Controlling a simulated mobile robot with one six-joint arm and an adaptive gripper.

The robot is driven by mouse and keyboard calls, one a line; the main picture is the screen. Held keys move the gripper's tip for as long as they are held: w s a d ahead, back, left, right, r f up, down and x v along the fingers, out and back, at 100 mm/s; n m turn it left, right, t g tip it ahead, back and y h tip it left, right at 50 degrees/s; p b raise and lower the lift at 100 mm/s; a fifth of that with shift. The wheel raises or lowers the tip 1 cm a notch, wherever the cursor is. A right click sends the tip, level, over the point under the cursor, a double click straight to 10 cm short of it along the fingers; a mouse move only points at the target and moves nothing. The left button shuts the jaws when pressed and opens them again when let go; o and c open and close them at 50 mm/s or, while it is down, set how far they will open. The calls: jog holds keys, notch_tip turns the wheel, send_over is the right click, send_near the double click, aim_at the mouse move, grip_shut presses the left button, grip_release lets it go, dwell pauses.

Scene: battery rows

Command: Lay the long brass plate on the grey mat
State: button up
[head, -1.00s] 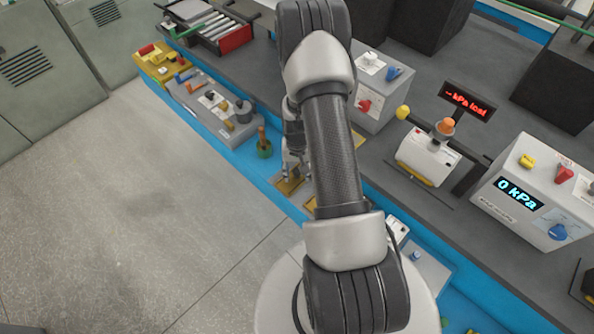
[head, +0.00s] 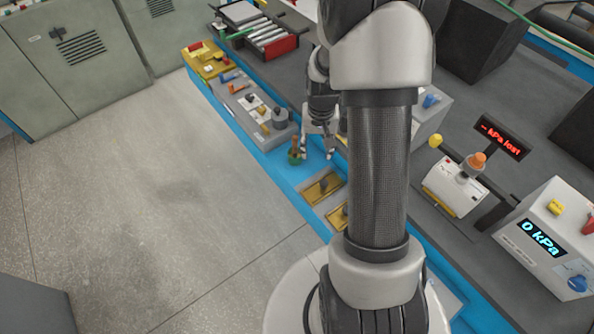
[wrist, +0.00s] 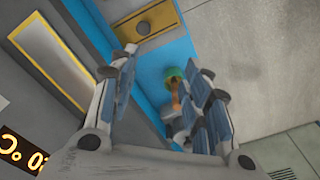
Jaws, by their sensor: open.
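A brass plate (head: 322,188) with a dark knob lies in a pale holder at the bench's blue front edge. A second brass plate (head: 338,217) is nearer, partly hidden by my arm; I cannot tell which is longer. A knobbed brass plate also shows at the top of the wrist view (wrist: 147,22). In the wrist view, a grey panel with a yellow border (wrist: 50,62), perhaps the grey mat, lies left of my open fingers (wrist: 166,72).
A grey tray of small parts (head: 258,112) and a yellow tray (head: 207,62) lie farther along the edge. A 0 kPa box (head: 545,240) and a gauge stand (head: 455,187) are at right.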

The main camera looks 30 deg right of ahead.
jog(key=s+a+r+n+t, duration=0.1)
jog(key=s+a+r+n, duration=0.1)
jog(key=s+a+r, duration=0.55)
jog(key=s+a+r+n+t, duration=0.25)
jog(key=a+r, duration=0.65)
jog(key=r, duration=0.6)
jog(key=s+a+r+n, duration=0.2)
jog(key=s+a, duration=0.1)
jog(key=s, duration=0.4)
jog(key=shift+s+a, duration=0.4)
jog(key=shift+r+n+t, duration=0.1)
jog(key=shift+n+t, duration=0.15)
